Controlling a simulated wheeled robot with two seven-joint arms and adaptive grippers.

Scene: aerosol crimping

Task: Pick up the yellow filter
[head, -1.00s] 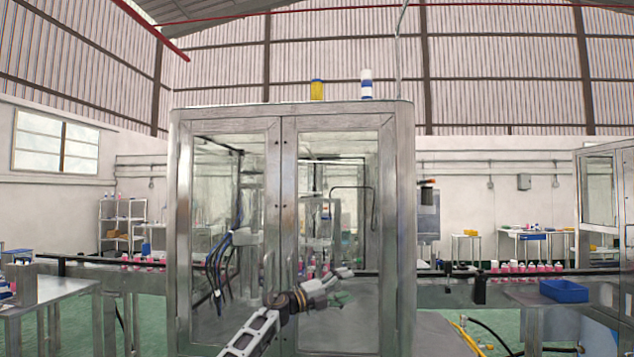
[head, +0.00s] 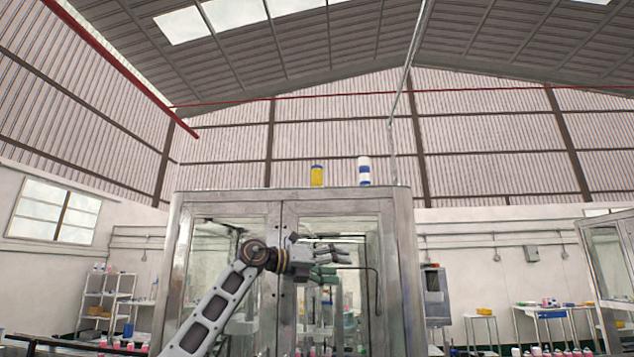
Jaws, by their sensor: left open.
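The yellow filter (head: 317,176) is a small yellow cylinder with a blue top. It stands upright on top of the metal-framed glass cabinet (head: 290,196), near the middle of the head view. My left gripper (head: 343,263) is in front of the cabinet's upper doors, below the filter in the picture and apart from it. Its fingers point right and are open, with nothing between them. My right gripper is not in view.
A white and blue cylinder (head: 364,171) stands upright to the right of the filter on the cabinet top. A thin vertical pole (head: 392,150) rises behind it. A shelf rack (head: 105,297) stands at the left.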

